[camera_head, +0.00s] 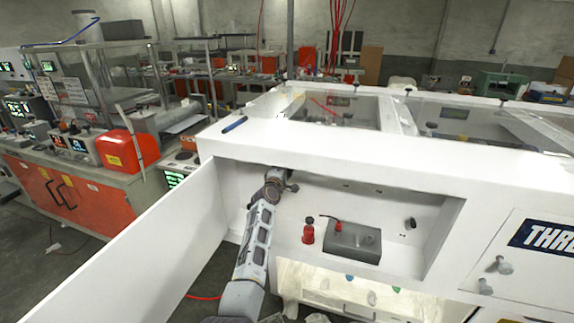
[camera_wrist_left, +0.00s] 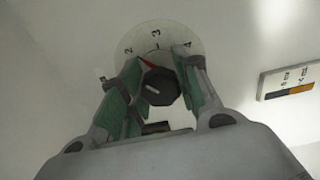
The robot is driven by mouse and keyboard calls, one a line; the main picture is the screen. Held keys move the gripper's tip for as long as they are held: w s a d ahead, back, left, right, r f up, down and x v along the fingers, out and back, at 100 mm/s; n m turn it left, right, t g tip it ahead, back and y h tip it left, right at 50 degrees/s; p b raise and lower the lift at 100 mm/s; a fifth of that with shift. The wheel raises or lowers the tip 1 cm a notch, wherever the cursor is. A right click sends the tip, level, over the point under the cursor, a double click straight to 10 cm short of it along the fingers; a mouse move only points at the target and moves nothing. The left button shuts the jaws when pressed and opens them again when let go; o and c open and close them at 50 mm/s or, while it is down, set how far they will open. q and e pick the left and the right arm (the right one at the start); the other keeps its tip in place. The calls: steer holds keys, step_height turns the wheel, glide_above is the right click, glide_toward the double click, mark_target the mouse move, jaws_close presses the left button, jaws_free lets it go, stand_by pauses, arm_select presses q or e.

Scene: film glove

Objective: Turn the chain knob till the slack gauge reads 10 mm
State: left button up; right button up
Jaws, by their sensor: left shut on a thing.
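The chain knob (camera_wrist_left: 160,86) is a dark, many-sided knob with a white line on its face. It sits on a pale round dial (camera_wrist_left: 143,48) marked 2, 3 and 4, with a red pointer between 2 and 3. My left gripper (camera_wrist_left: 160,82) has its green-padded fingers on both sides of the knob and is shut on it. In the head view my left gripper (camera_head: 285,180) reaches into the open white bay, and the knob cannot be made out there. A small plate (camera_wrist_left: 289,82) with a white, orange and dark face is at the right; its markings are too small to read.
An open white door panel (camera_head: 150,255) stands left of my arm. A blue pen-like item (camera_head: 234,124) lies on the machine top.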

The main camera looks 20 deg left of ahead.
arm_select(q)
steer(key=shift+f, duration=0.1)
steer(key=o, duration=1)
steer(key=shift+s, duration=0.1)
steer(key=shift+s, duration=0.15)
